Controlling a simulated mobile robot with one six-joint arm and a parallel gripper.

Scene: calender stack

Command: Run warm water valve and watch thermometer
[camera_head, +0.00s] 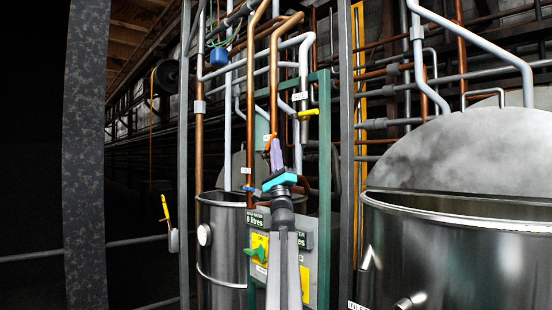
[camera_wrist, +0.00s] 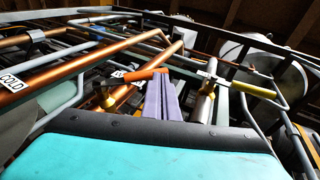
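My gripper (camera_wrist: 161,82) has purple fingers close together, with no clear gap. In the head view my gripper (camera_head: 275,148) points up in front of the pipes. An orange lever (camera_wrist: 138,75) lies just past the fingertips; I cannot tell if they touch. A yellow lever (camera_wrist: 257,92) sits to the right on a metal pipe, and shows as the yellow lever (camera_head: 308,113) in the head view. A round pale dial (camera_head: 204,235), perhaps the thermometer, is on the smaller steel tank (camera_head: 222,270). Its reading is too small to read. Which valve is warm water is not legible.
A panel (camera_head: 308,265) shows "0 litres" and bears a green handle (camera_head: 256,252) on yellow. A blue lever (camera_head: 252,190) is low left of my gripper. A large vat (camera_head: 450,255) stands right. A "COLD" label (camera_wrist: 12,82) is on a copper pipe. Pipes crowd the space.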

